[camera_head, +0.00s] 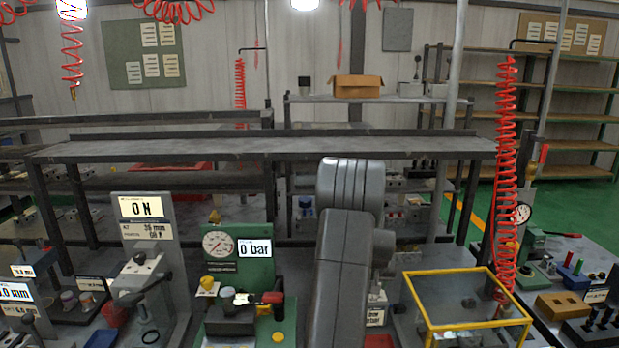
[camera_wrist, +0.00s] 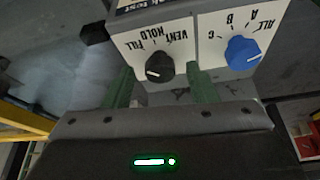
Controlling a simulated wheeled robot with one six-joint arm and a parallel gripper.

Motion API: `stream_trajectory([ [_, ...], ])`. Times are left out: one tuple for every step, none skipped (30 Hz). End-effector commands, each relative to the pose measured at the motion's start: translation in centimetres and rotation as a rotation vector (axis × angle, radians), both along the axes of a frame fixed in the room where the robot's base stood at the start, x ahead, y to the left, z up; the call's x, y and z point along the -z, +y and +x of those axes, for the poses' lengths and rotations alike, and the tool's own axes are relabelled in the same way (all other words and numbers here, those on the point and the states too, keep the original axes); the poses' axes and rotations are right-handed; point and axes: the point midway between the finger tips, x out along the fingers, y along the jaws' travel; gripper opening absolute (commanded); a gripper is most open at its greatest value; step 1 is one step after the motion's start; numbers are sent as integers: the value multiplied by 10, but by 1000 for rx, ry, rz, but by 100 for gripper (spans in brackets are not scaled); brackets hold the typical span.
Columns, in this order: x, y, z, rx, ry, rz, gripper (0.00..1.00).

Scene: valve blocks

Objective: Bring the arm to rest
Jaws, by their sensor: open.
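My arm (camera_head: 345,260) rises at the centre of the head view, bent over the bench, and hides what lies behind it. My gripper (camera_wrist: 160,72) shows only in the wrist view, with its two green fingers spread apart and nothing held. A black knob (camera_wrist: 159,67) on a white panel marked FILL, VENT and HOLD appears between the fingertips. I cannot tell how far the tips are from the panel. A blue knob (camera_wrist: 242,54) marked A, B, C and ALL is to the right of the fingers. The lettering appears upside down.
A green stand with a gauge (camera_head: 218,243) is left of my arm, with a grey force stand (camera_head: 152,240) beyond it. A yellow-framed clear box (camera_head: 465,300) is to the right. A red coiled hose (camera_head: 507,180) hangs above it. A long shelf (camera_head: 270,148) runs behind.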

Motion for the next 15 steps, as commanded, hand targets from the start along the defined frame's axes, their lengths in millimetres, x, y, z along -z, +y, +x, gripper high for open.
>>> stream_trajectory([
  [-1,1,0,20,1,0,52],
  [-1,2,0,34,0,0,52],
  [-1,2,0,52,1,0,52],
  [0,2,0,66,1,0,52],
  [0,2,0,79,2,0,52],
  [-1,2,0,98,1,-1,52],
  [-1,2,0,112,0,0,52],
  [-1,2,0,126,0,0,52],
  [0,2,0,144,0,0,52],
  [0,2,0,157,0,-1,52],
  [0,2,0,170,0,0,52],
  [0,3,0,187,0,0,52],
  [0,3,0,201,0,0,52],
  [0,3,0,214,1,0,52],
  [1,3,0,232,1,0,52],
])
